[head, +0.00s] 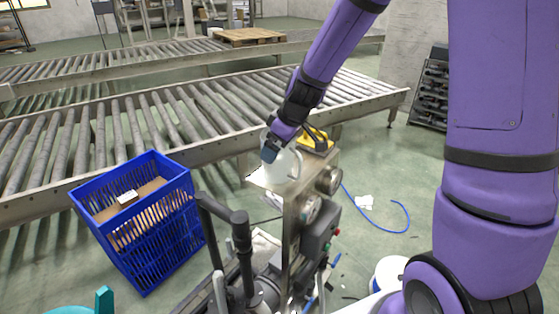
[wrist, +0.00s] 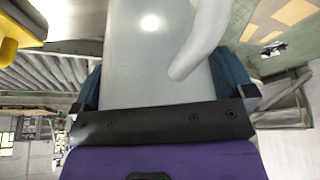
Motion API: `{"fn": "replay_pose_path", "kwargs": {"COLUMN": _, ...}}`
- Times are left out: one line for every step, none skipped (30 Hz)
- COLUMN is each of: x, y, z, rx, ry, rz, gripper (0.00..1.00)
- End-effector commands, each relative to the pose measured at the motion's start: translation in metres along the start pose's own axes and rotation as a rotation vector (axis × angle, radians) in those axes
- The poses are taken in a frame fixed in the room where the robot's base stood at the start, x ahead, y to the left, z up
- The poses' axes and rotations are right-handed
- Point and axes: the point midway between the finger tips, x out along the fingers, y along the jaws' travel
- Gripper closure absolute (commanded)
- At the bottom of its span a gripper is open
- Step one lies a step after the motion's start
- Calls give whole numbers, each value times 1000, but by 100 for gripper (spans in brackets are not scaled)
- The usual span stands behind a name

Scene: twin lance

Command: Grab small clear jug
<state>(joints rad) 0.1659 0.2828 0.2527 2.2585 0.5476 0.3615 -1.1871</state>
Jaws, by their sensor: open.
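The small clear jug (head: 278,172) is a pale, translucent vessel with a handle on its right side. It stands upright on the top of a metal machine in the head view. My gripper (head: 272,149) is at the jug's upper part. In the wrist view the jug (wrist: 155,60) fills the middle, with its handle at the right. The blue fingers of my gripper (wrist: 160,88) are open, one on each side of the jug. I cannot tell whether they touch it.
A yellow and black object (head: 316,138) sits on the machine (head: 297,205) just behind the jug; yellow also shows in the wrist view (wrist: 22,28). A blue crate (head: 150,235) stands on the floor at left. Roller conveyors (head: 130,125) run behind. Floor at right has a blue hose (head: 385,222).

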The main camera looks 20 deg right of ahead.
Motion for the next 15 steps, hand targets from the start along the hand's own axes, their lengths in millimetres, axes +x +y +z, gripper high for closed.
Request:
{"fn": "replay_pose_path", "kwargs": {"x": -1, "y": 2, "z": 3, "rx": 6, "ry": 0, "rz": 2, "gripper": 0}}
{"fn": "replay_pose_path", "kwargs": {"x": -2, "y": 2, "z": 4, "rx": 5, "ry": 2, "rz": 3, "gripper": 0}}
{"fn": "replay_pose_path", "kwargs": {"x": -3, "y": 3, "z": 4, "rx": 5, "ry": 3, "rz": 4, "gripper": 0}}
{"fn": "replay_pose_path", "kwargs": {"x": -3, "y": 3, "z": 4, "rx": 5, "ry": 4, "rz": 5, "gripper": 0}}
{"fn": "replay_pose_path", "kwargs": {"x": -4, "y": 3, "z": 4, "rx": 5, "ry": 4, "rz": 6, "gripper": 0}}
{"fn": "replay_pose_path", "kwargs": {"x": -4, "y": 4, "z": 4, "rx": 5, "ry": 5, "rz": 6, "gripper": 0}}
{"fn": "replay_pose_path", "kwargs": {"x": -4, "y": 4, "z": 4, "rx": 5, "ry": 5, "rz": 7, "gripper": 5}}
{"fn": "replay_pose_path", "kwargs": {"x": -4, "y": 4, "z": 4, "rx": 5, "ry": 6, "rz": 7, "gripper": 12}}
{"fn": "replay_pose_path", "kwargs": {"x": -5, "y": 4, "z": 4, "rx": 5, "ry": 6, "rz": 7, "gripper": 21}}
{"fn": "replay_pose_path", "kwargs": {"x": -5, "y": 5, "z": 4, "rx": 5, "ry": 6, "rz": 8, "gripper": 28}}
{"fn": "replay_pose_path", "kwargs": {"x": -5, "y": 5, "z": 4, "rx": 5, "ry": 7, "rz": 8, "gripper": 33}}
{"fn": "replay_pose_path", "kwargs": {"x": -5, "y": 5, "z": 4, "rx": 5, "ry": 7, "rz": 8, "gripper": 33}}
{"fn": "replay_pose_path", "kwargs": {"x": -5, "y": 5, "z": 4, "rx": 5, "ry": 7, "rz": 8, "gripper": 33}}
{"fn": "replay_pose_path", "kwargs": {"x": -5, "y": 5, "z": 4, "rx": 5, "ry": 7, "rz": 9, "gripper": 33}}
{"fn": "replay_pose_path", "kwargs": {"x": -5, "y": 5, "z": 4, "rx": 5, "ry": 7, "rz": 9, "gripper": 33}}
